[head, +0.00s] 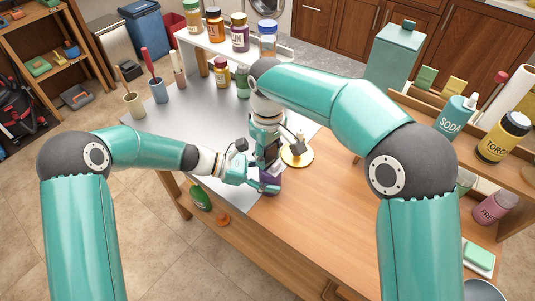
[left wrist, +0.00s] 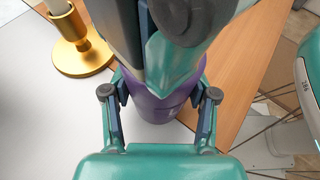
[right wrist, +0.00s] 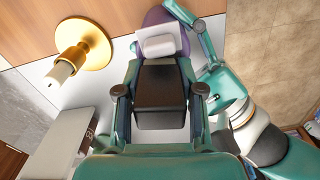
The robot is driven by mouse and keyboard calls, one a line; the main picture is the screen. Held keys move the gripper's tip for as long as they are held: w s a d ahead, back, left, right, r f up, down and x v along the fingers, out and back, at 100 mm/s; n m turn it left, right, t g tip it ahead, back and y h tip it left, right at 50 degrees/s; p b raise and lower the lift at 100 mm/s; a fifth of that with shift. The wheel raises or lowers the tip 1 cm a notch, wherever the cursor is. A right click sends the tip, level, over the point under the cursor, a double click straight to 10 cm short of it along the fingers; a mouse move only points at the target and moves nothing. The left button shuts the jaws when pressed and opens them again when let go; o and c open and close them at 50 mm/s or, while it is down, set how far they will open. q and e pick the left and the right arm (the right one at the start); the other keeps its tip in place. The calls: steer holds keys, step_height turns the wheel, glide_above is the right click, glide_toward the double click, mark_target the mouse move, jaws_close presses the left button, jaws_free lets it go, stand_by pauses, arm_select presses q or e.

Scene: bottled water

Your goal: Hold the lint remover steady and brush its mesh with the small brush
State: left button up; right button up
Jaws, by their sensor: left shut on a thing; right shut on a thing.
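The purple lint remover (head: 270,184) stands at the grey-and-wood seam of the table. My left gripper (head: 258,183) is shut around its body; the left wrist view shows the purple body (left wrist: 155,104) between the fingers. My right gripper (head: 268,160) is directly above, pointing down, shut on the small brush. In the right wrist view the brush has a dark block (right wrist: 160,95) between the fingers and a pale end (right wrist: 160,46) over the purple lint remover (right wrist: 158,18). I cannot tell whether the pale end touches the mesh, which is hidden.
A gold candle holder (head: 298,156) stands close to the right of the grippers. Cups with tools (head: 158,91) stand at the back left, and a shelf of jars (head: 240,37) behind. A wooden rack with bottles (head: 455,118) is at the right.

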steer(key=shift+s+a, duration=0.65)
steer(key=shift+s, duration=0.3)
steer(key=shift+w+d, duration=0.8)
steer(key=shift+w, duration=0.35)
steer(key=shift+s+a, duration=0.7)
steer(key=shift+s, duration=0.25)
steer(key=shift+w+d, duration=0.65)
steer(key=shift+w, duration=0.25)
steer(key=shift+s+a+f, duration=0.1)
steer(key=shift+s+a, duration=0.55)
steer(key=shift+s, duration=0.25)
steer(key=shift+w+d, duration=0.75)
steer(key=shift+w, duration=0.15)
